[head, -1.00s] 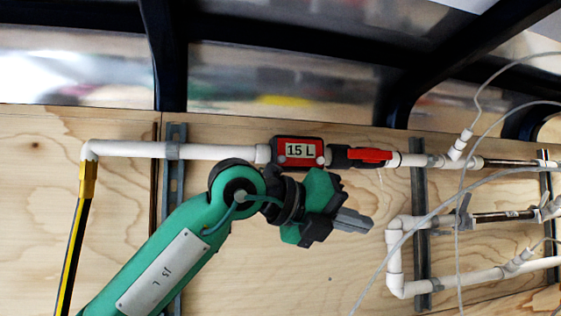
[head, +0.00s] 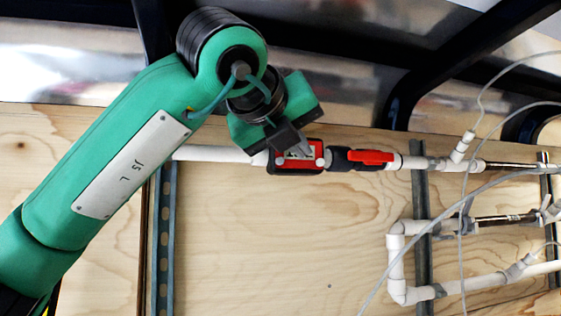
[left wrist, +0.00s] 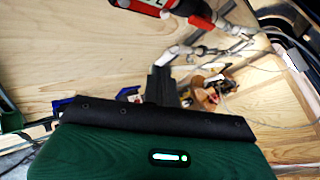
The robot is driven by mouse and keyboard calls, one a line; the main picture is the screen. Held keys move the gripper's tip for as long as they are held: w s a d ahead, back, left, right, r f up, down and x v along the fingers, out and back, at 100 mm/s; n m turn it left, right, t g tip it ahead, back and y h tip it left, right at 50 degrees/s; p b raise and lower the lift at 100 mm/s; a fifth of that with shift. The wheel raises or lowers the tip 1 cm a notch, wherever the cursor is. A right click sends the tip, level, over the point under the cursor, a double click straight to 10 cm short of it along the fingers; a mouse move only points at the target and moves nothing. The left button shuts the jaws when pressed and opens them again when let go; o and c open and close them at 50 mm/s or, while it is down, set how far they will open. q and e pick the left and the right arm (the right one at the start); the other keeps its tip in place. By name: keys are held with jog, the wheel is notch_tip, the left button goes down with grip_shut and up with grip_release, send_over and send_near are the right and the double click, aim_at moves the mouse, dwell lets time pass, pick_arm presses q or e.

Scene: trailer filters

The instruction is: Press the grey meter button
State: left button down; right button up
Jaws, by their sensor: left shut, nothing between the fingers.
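The meter (head: 276,167) is a red and black box on the white pipe. Its display is partly covered by my left gripper. A light grey button (head: 320,162) shows at its lower right and a similar light round spot (head: 281,161) at its lower left. My left gripper (head: 304,152) is shut and empty, coming down from the upper left, its fingertips overlapping the display in the head view. In the left wrist view the meter (left wrist: 141,5) is cut by the top edge, beyond the shut fingers (left wrist: 163,84). Contact cannot be told. My right gripper is out of view.
A red valve handle (head: 370,157) sits just right of the meter. White pipes (head: 395,262), metal rails (head: 421,190) and loose thin tubes fill the right side. Dark frame beams cross above. The plywood wall (head: 290,235) below the meter is clear.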

pick_arm(q)
jog(key=p, duration=0.4)
send_near(280, 161)
jog(key=shift+w+d+f, duration=1.1)
jog(key=shift+w+d, duration=1.1)
jog(key=shift+d, duration=0.05)
jog(key=shift+w+a, duration=0.1)
jog(key=shift+w, duration=0.3)
